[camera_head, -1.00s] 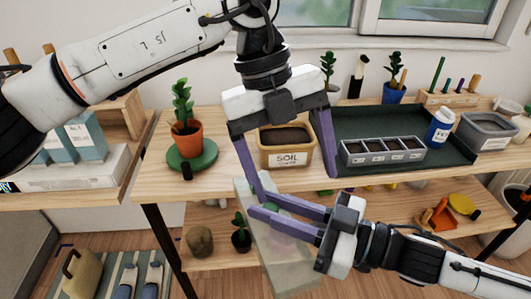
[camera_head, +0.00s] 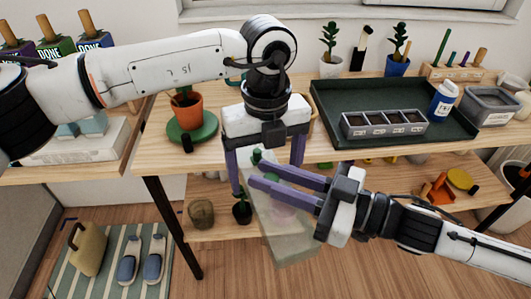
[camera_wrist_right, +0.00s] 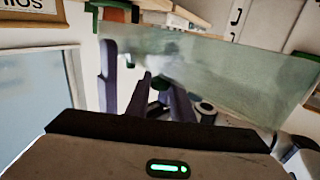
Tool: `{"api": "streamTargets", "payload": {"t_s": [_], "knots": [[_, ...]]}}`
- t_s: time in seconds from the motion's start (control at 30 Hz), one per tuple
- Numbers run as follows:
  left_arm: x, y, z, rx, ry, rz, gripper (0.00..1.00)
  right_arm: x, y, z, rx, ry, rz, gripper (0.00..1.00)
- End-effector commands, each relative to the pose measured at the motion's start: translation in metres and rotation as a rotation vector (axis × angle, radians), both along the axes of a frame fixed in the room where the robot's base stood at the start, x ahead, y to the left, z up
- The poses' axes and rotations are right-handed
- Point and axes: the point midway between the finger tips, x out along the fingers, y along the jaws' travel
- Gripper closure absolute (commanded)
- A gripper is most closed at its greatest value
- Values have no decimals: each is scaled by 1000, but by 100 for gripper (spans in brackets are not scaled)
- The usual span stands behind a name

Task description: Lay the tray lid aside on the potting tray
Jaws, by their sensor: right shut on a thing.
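The tray lid (camera_head: 290,245) is a see-through, pale greenish sheet, held tilted in front of the bench. My right gripper (camera_head: 252,177) is shut on it; the lid also fills the upper right wrist view (camera_wrist_right: 235,70). My left gripper (camera_head: 266,175) hangs above the lid's upper end, fingers apart and pointing down. A small green piece (camera_head: 257,155) shows between them; I cannot tell whether it belongs to the lid. The dark green potting tray (camera_head: 335,105) lies on the bench to the right. A grey seed tray (camera_head: 385,126) with soil-filled cells stands on it.
A blue-and-white bottle (camera_head: 442,102) stands at the potting tray's right. A potted cactus (camera_head: 187,112) is on the bench at left. The potting tray's back left is bare. A lower shelf (camera_head: 215,225) holds pots.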

Motion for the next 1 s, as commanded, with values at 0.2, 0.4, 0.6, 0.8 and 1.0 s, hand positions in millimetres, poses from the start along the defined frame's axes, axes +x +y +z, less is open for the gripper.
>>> {"api": "streamTargets", "payload": {"t_s": [0.2,0.4,0.6,0.8,1.0], "knots": [[0,0,-10,0,1,0,19,0,0,1,1,0,1,100],[0,0,-10,-1,0,0,19,0,0,1,0,-1,1,100],[0,0,-10,-1,1,0,49,0,0,1,1,0,1,100],[0,0,-10,-2,0,0,66,0,0,1,1,0,1,64],[0,0,-10,-1,1,-1,66,0,0,0,0,0,0,57]]}}
